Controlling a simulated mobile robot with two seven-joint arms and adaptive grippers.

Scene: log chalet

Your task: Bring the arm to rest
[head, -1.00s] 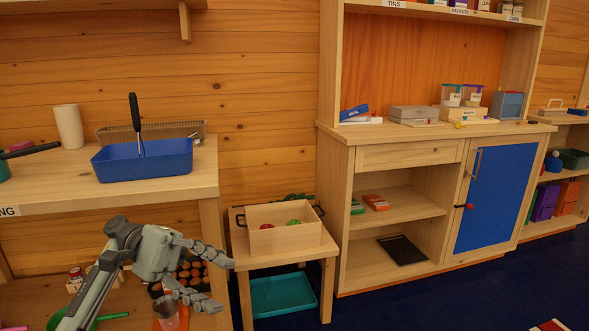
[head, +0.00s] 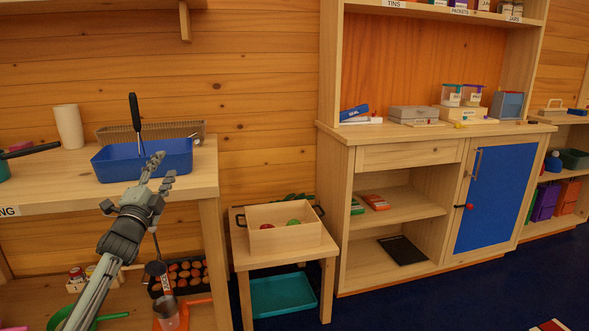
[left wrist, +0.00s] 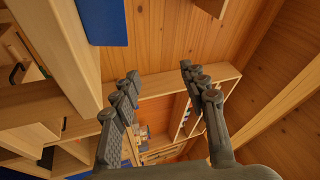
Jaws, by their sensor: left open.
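My left arm comes in from the lower left of the head view. Its gripper (head: 162,172) points upward, in front of the right part of the blue tray (head: 120,165) on the left counter. The fingers are apart with nothing between them. In the left wrist view the open fingers (left wrist: 165,95) show empty, with wooden shelving beyond them. I cannot tell whether the gripper touches the tray or counter edge. My right gripper is in neither view.
A small wooden table (head: 240,250) with a wooden box (head: 268,238) stands right of the arm. A cabinet with a blue door (head: 492,198) is farther right.

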